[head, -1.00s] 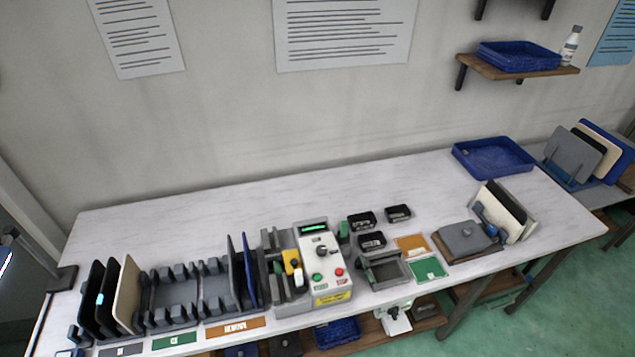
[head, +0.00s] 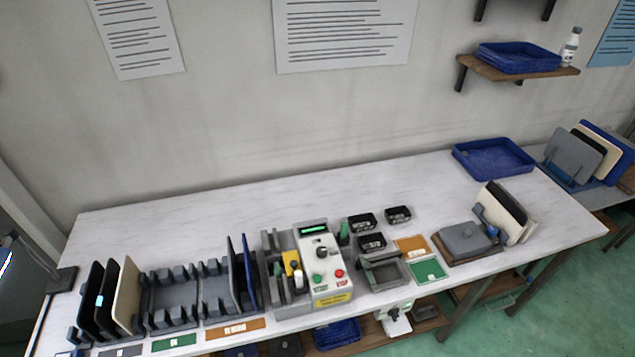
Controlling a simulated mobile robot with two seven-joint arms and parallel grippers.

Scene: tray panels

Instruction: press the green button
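The green button (head: 317,280) is a small round button on the sloped front of a pale control box (head: 322,259) near the front middle of the table. A red button (head: 339,273) sits just right of it, and a dark knob (head: 321,253) is above them. A lit green display (head: 314,229) is at the top of the box, and a yellow label (head: 332,299) is below the buttons. Nothing covers the green button. Neither of my grippers shows in the head view.
A fixture with a yellow part (head: 293,266) stands directly left of the box, beside a rack (head: 172,297) with upright panels. A grey open frame (head: 384,274) and black bins (head: 371,242) stand to the right.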

